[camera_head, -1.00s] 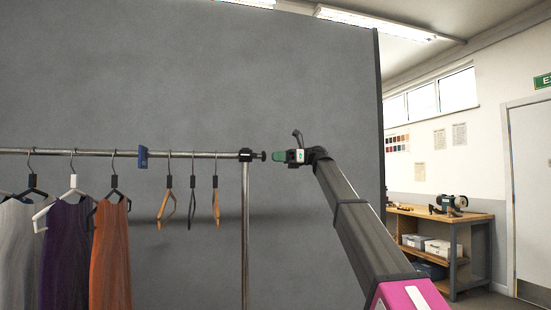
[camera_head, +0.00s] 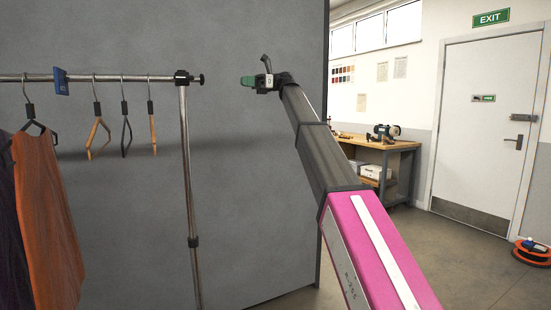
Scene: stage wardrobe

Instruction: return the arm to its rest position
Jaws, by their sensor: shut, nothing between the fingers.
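My arm reaches up from the lower right, with a pink lower link and a dark upper link.
A metal clothes rail (camera_head: 143,77) at left bears a blue tag (camera_head: 61,81), several hangers and an orange garment (camera_head: 46,215). The grey partition (camera_head: 255,200) stands behind. A workbench (camera_head: 405,146), door (camera_head: 489,130) and orange reel (camera_head: 533,252) are at right, with open floor before them.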

